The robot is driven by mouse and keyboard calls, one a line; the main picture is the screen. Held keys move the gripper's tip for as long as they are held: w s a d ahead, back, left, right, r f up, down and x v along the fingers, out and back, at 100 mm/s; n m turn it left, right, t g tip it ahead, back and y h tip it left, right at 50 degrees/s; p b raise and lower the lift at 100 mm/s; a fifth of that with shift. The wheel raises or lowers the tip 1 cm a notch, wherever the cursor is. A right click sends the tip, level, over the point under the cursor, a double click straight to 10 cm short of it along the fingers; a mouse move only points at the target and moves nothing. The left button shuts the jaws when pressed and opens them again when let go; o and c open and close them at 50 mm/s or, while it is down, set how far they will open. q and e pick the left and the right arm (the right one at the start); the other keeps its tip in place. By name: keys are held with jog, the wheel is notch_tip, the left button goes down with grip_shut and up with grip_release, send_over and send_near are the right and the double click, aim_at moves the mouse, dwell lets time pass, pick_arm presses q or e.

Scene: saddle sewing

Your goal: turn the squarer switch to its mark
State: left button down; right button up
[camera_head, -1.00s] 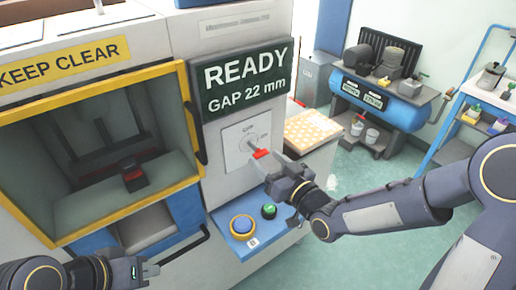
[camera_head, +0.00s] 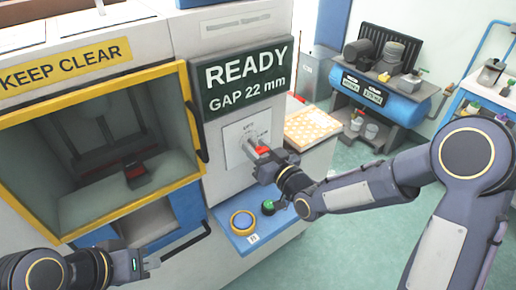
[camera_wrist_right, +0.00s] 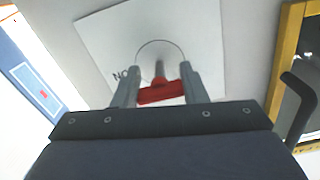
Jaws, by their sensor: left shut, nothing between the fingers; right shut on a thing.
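The squarer switch (camera_head: 262,149) has a red handle on a white dial plate (camera_head: 243,134) with an arc and small lettering that is hard to read. The plate is on the machine's front, below the "READY GAP 22 mm" sign (camera_head: 246,78). My right gripper (camera_head: 262,160) is shut on the red handle. In the right wrist view the red handle (camera_wrist_right: 161,92) sits between the two fingers, its stem reaching the plate (camera_wrist_right: 160,30) inside the arc. My left gripper (camera_head: 148,266) is shut and empty, low at the left in front of the machine.
A yellow-framed opening (camera_head: 100,88) with a dark bar handle is to the left. An orange-dotted panel (camera_head: 310,125) is to the right. A blue compressor (camera_head: 385,98) stands farther back.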

jog(key=shift+f+n+b, duration=0.15)
jog(key=shift+n+b, duration=0.15)
jog(key=shift+b, duration=0.55)
jog(key=n+b, duration=0.2)
jog(key=b, duration=0.2)
jog(key=n+b, duration=0.2)
jog(key=b, duration=0.2)
jog(key=n+b, duration=0.2)
jog(key=b, duration=0.2)
jog(key=shift+f, duration=0.25)
jog(key=n+b, duration=0.8)
jog(key=b, duration=0.2)
jog(key=shift+r+b, duration=0.1)
jog(key=shift+b, duration=0.2)
jog(key=shift+r+n+b, duration=0.15)
jog(key=shift+n+b, duration=1)
jog(key=shift+n, duration=0.45)
jog(key=o, duration=0.9)
jog(key=shift+o, duration=0.2)
jog(key=shift+r, duration=0.1)
